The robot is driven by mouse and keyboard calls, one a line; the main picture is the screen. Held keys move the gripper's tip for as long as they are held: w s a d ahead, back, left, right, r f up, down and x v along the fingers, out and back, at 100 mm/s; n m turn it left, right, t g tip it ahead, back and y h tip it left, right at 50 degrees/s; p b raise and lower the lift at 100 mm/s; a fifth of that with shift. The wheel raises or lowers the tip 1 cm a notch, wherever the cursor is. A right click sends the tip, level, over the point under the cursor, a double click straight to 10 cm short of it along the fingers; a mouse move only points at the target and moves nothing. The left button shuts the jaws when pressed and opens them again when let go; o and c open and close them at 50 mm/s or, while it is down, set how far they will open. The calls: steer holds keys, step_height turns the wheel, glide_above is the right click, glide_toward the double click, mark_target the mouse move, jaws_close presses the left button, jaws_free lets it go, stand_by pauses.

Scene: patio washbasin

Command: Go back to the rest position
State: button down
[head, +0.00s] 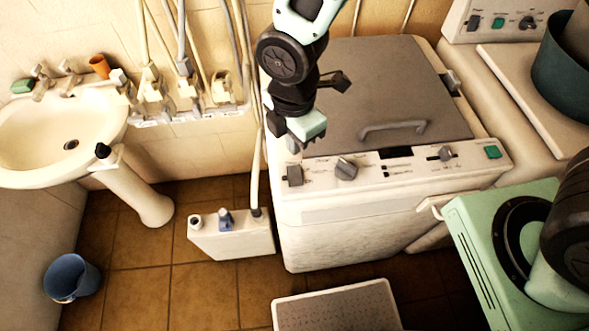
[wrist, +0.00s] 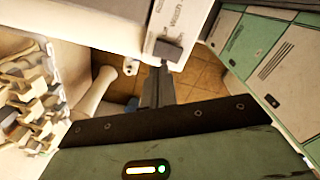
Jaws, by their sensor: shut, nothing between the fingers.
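My gripper (head: 293,143) hangs from the arm at the top middle of the head view. It is above the left front part of the washing machine (head: 345,215), close to the left knob (head: 294,175) on its control panel. In the wrist view my gripper (wrist: 157,88) shows as dark fingers close together, with nothing held. A dark knob (wrist: 168,51) on the white panel shows just past the fingertips. I cannot tell whether the fingers touch it.
A washbasin (head: 60,150) stands at the left, with hoses and taps on the wall beside it. A blue bucket (head: 72,277), a white canister (head: 230,240) and a white step (head: 335,308) are on the tiled floor. A second machine (head: 500,28) stands at the right.

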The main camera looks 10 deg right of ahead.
stand_by(0.3)
steer(key=s+d+r+m+b, duration=0.1)
steer(key=s+d+m+b, duration=0.7)
steer(key=m, duration=0.8)
steer(key=s+b, duration=0.3)
steer(key=b, duration=0.2)
steer(key=shift+s+r+y, duration=0.15)
steer(key=shift+y, duration=0.15)
